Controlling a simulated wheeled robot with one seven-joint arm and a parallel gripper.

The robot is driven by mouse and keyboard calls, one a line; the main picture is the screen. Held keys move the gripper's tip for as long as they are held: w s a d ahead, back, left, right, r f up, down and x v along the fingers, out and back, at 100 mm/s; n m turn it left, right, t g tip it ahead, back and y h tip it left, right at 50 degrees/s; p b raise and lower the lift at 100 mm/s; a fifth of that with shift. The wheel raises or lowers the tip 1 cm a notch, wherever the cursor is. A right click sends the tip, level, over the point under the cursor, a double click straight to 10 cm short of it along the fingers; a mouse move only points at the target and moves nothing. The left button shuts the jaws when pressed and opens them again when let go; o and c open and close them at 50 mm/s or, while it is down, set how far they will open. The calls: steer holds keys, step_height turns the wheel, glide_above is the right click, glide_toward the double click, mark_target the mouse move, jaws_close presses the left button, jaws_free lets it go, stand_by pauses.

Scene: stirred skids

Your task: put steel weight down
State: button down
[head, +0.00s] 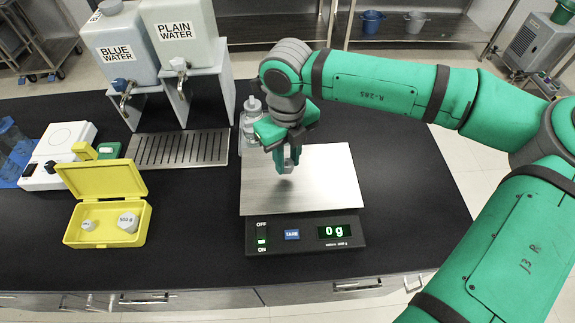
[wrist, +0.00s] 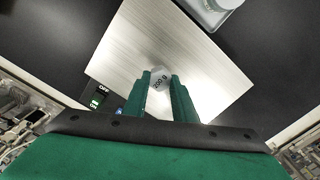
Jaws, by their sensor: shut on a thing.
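In the wrist view the steel weight (wrist: 160,79), marked 200 g, is between the two green fingers of my gripper (wrist: 160,82). In the head view my gripper (head: 287,160) points down over the steel plate of the scale (head: 325,180), and the fingers hide most of the weight. A small dark shadow lies on the plate just below the fingertips. The scale's display (head: 334,231) reads 0 g, and its switch (head: 262,240) is lit green at ON.
An open yellow case (head: 105,205) with a 500 g weight (head: 128,221) and a smaller weight (head: 88,225) is left of the scale. A clear bottle (head: 250,120) stands close behind the plate. A drip grille (head: 180,149) and water tanks (head: 186,45) are behind left. Black bench right of the scale is clear.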

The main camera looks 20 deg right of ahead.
mark_target(287, 163)
steer(key=shift+f, duration=1.6)
steer(key=shift+f, duration=0.1)
steer(key=c, duration=1.5)
jaws_free()
steer(key=shift+o, duration=0.2)
step_height(287, 163, up, 12)
